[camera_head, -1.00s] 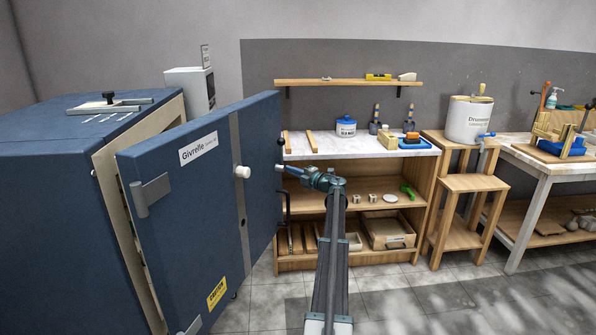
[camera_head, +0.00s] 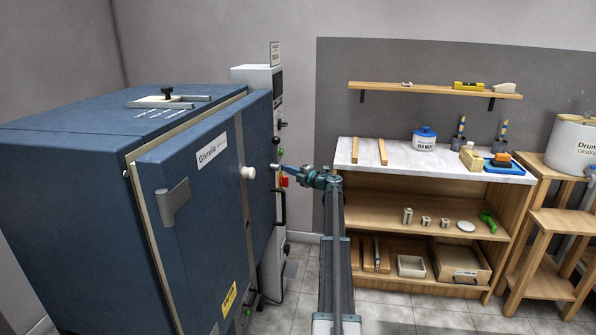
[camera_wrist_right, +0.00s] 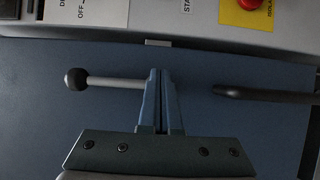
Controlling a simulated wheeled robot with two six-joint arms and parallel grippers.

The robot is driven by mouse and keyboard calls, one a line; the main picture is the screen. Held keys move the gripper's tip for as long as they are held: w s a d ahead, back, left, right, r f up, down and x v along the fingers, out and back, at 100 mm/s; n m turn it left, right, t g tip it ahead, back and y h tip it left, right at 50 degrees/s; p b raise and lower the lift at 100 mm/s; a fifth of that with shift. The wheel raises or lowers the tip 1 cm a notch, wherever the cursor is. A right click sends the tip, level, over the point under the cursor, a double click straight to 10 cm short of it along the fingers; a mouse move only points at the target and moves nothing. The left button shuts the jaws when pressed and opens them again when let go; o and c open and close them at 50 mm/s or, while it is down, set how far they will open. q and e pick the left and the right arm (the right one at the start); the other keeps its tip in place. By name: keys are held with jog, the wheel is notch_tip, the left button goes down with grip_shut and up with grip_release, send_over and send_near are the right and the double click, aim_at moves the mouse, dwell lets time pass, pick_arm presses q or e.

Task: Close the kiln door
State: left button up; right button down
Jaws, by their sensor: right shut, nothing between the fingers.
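The blue kiln door (camera_head: 205,215) lies close against the front of the blue kiln (camera_head: 70,150), with a thin cream strip showing along its top and hinge side. I cannot tell whether a small gap remains at its free edge. My right gripper (camera_head: 283,168) is shut and empty at the door's free edge, between the black-knobbed lever and the black handle (camera_head: 281,208). In the right wrist view my shut fingers (camera_wrist_right: 161,80) point over the blue door, beside the lever's rod (camera_wrist_right: 112,82) and the handle (camera_wrist_right: 265,93). My left gripper is out of view.
A grey control box (camera_head: 268,90) with a red button (camera_wrist_right: 250,4) stands just beyond the door's free edge. A wooden shelf unit (camera_head: 440,185) with pots and tools stands to the right. Floor (camera_head: 385,312) shows clear in front of it.

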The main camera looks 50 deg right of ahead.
jog(key=s, duration=1.3)
jog(key=shift+s, duration=0.25)
